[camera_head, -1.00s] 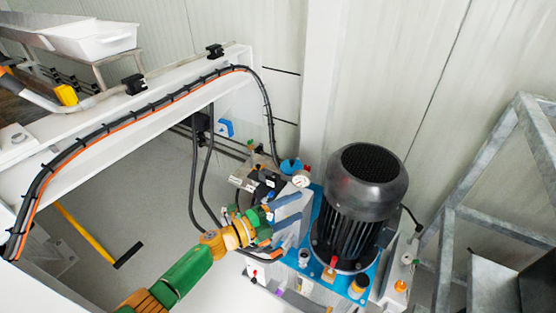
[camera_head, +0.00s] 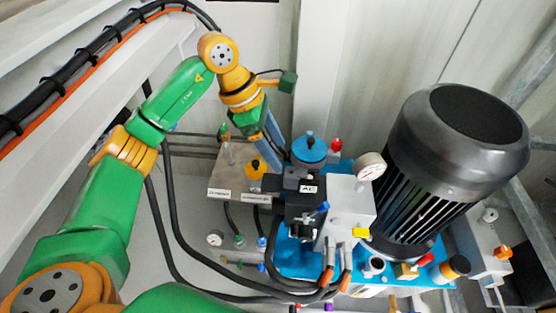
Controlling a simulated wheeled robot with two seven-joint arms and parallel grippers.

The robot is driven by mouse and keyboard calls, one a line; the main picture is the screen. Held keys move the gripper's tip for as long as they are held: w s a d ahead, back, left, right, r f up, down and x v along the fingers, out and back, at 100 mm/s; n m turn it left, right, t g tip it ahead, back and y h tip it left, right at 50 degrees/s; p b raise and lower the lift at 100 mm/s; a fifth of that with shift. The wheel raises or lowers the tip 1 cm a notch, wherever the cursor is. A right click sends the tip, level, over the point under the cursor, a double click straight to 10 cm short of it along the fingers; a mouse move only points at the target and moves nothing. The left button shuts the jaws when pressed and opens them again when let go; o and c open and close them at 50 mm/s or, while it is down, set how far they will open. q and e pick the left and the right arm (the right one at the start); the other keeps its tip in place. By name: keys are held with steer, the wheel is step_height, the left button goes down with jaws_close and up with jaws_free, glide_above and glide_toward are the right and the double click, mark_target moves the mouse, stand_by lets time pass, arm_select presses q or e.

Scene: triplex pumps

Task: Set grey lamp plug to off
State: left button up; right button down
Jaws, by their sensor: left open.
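My left arm comes in from the left and reaches over to the pump unit. Its gripper (camera_head: 273,138) points down beside the blue round cap (camera_head: 309,150), over the back of the valve block. It is open; its fingertips are partly hidden behind the parts there, and I cannot tell whether it touches anything. I cannot pick out a grey lamp plug for certain among the crowded fittings. My right gripper is not in view.
A large black motor (camera_head: 455,150) stands at the right. A pressure gauge (camera_head: 370,166) and grey block (camera_head: 348,207) sit left of it. Black hoses (camera_head: 172,228) loop below.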

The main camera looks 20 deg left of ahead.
mark_target(291, 172)
arm_select(q)
steer(key=x, duration=0.7)
steer(key=shift+d+b, duration=0.2)
steer(key=shift+b, duration=0.1)
steer(key=shift+r, duration=0.1)
jaws_close()
stand_by(0.8)
